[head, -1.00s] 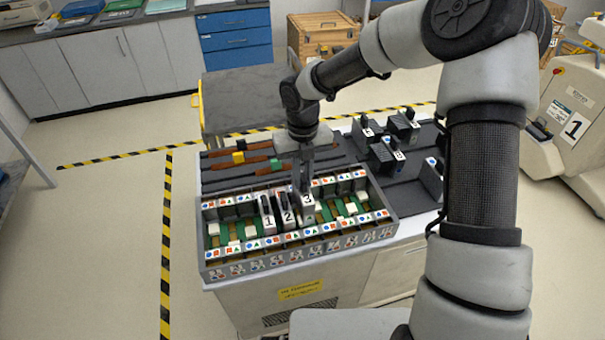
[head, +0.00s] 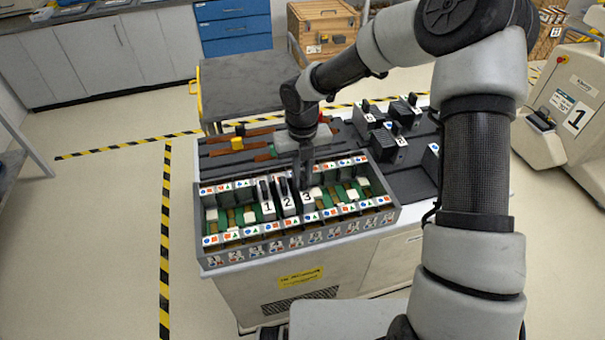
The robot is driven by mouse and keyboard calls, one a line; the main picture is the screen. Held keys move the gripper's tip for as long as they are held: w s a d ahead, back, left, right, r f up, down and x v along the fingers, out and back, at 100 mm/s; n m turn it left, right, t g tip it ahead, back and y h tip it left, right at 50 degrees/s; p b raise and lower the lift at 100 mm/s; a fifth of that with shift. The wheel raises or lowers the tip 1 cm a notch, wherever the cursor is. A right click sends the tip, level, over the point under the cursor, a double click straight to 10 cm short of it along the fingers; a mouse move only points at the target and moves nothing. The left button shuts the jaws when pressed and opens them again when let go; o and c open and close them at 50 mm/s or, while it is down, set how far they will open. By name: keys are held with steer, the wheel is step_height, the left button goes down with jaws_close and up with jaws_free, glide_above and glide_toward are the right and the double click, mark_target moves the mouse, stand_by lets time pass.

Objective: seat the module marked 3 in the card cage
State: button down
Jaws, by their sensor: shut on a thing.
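The card cage (head: 220,258) is a grey open-topped box on the cart, with a green floor, white blocks and rows of coloured symbol labels. Modules 1 (head: 268,207) and 2 (head: 288,203) stand upright side by side in its middle. The module marked 3 (head: 307,198) is just right of module 2, inside the cage, its label about level with theirs. My gripper (head: 304,182) points down from above and is shut on the top of module 3. The gripper hides part of its top, and the module's lower end is hidden, so I cannot tell whether it touches the bottom.
More dark modules (head: 388,143) stand on the dark tray right of and behind the cage. Brown strips and a yellow-handled piece (head: 239,131) lie behind it. A grey-topped cart (head: 240,85) stands beyond. The cage's right-hand slots look free of modules.

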steer(key=shift+f, duration=0.15)
stand_by(0.4)
steer(key=c, duration=1.7)
jaws_free()
step_height(320, 180, up, 18)
steer(key=shift+f+p, duration=0.25)
steer(key=shift+p, duration=0.45)
steer(key=shift+s+f, duration=0.1)
